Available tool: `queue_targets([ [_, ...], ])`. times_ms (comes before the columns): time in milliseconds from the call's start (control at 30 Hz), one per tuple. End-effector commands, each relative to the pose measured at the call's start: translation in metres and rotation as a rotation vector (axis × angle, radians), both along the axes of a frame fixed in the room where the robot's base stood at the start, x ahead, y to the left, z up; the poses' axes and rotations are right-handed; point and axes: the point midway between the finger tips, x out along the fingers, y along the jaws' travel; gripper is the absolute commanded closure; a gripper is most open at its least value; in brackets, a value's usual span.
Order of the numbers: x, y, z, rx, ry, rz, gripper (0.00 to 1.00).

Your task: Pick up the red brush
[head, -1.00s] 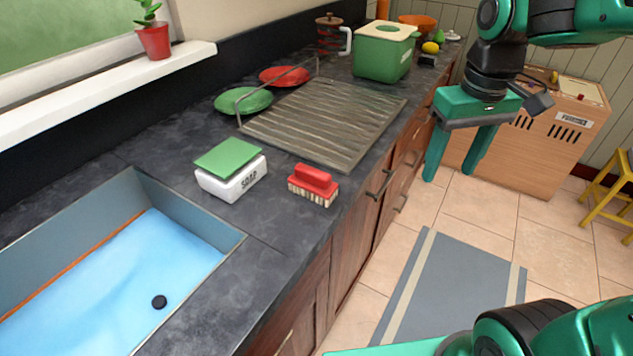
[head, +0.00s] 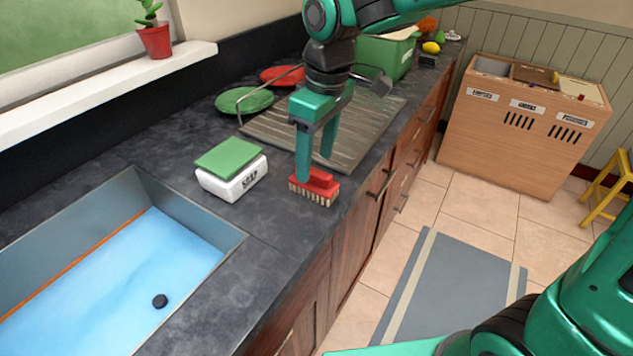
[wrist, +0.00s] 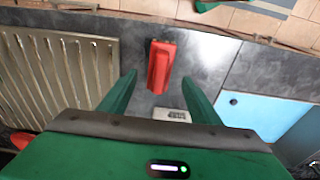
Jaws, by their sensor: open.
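The red brush (head: 317,187) lies bristles down on the dark counter, between the soap box and the counter's front edge. In the wrist view the brush (wrist: 160,67) shows from above, ahead of and between the two green fingers. My gripper (head: 315,168) is open and empty. In the head view it hangs fingers down over the brush, and its left finger covers part of the brush's far left side. I cannot tell whether that finger touches the brush.
A white soap box with a green sponge (head: 231,168) stands left of the brush. A ribbed drying rack (head: 365,125) lies behind. The sink (head: 120,270) with blue water is at the near left. The counter beside the brush is bare.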

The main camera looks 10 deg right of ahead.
Motion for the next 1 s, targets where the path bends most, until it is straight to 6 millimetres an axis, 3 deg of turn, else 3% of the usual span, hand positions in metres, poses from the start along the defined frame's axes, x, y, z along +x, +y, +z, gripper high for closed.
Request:
queue_targets([
  [300, 0.003, 0.003, -0.041, -0.002, 0.003, -0.002, 0.43],
  [633, 0.004, 0.004, -0.048, -0.001, 0.001, -0.002, 0.43],
  [833, 0.004, 0.004, -0.048, -0.001, 0.001, -0.002, 0.88],
  [1000, 0.004, 0.004, -0.047, -0.001, 0.001, -0.002, 0.88],
])
